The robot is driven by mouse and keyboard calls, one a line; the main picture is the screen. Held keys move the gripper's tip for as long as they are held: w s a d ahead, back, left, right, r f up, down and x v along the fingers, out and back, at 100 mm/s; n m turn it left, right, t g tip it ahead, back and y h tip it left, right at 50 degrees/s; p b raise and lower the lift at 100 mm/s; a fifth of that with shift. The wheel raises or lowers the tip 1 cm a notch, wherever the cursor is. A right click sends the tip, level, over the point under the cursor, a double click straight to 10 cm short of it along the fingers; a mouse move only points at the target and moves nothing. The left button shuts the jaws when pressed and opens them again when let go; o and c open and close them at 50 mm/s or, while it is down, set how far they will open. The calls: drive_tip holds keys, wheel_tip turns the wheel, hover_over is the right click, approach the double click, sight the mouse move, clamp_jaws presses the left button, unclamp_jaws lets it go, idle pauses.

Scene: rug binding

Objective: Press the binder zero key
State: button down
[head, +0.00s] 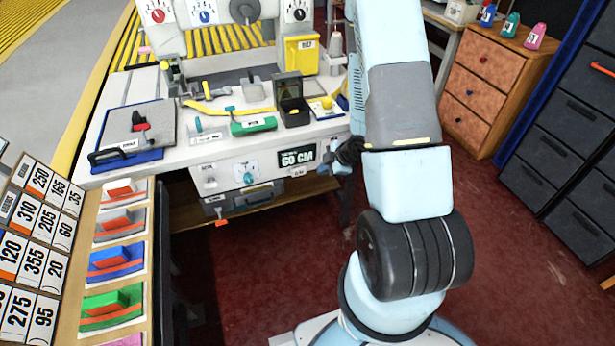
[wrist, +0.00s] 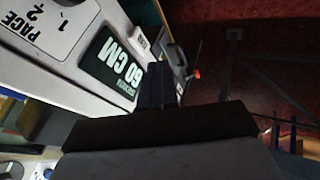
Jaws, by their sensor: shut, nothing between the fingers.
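The binder's front panel has a dark display (head: 297,158) reading 60 CM. A small white key or label (head: 298,171), likely the zero key, sits just below the display; its lettering is too small to read. In the wrist view the display (wrist: 110,62) appears turned, with the small white piece (wrist: 140,38) beside its end. My gripper (head: 338,169) is at the right end of the panel, right of the white piece. In the wrist view my fingers (wrist: 155,82) are together and empty, pointing along the panel's edge near the display. I cannot tell whether they touch it.
The panel also carries a PACE dial (wrist: 60,18) and a left-hand switch (head: 208,178). A drawer-like box (head: 250,198) is below. Red floor (head: 270,275) is clear in front.

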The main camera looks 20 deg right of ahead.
sight(304, 173)
drive_tip(key=shift+s+a+f, duration=0.25)
drive_tip(key=shift+s+f, duration=0.15)
drive_tip(key=w+a+f, duration=0.3)
drive_tip(key=w+f, duration=0.5)
drive_tip(key=shift+w+a, duration=0.35)
idle(0.4)
drive_tip(key=shift+w, duration=0.1)
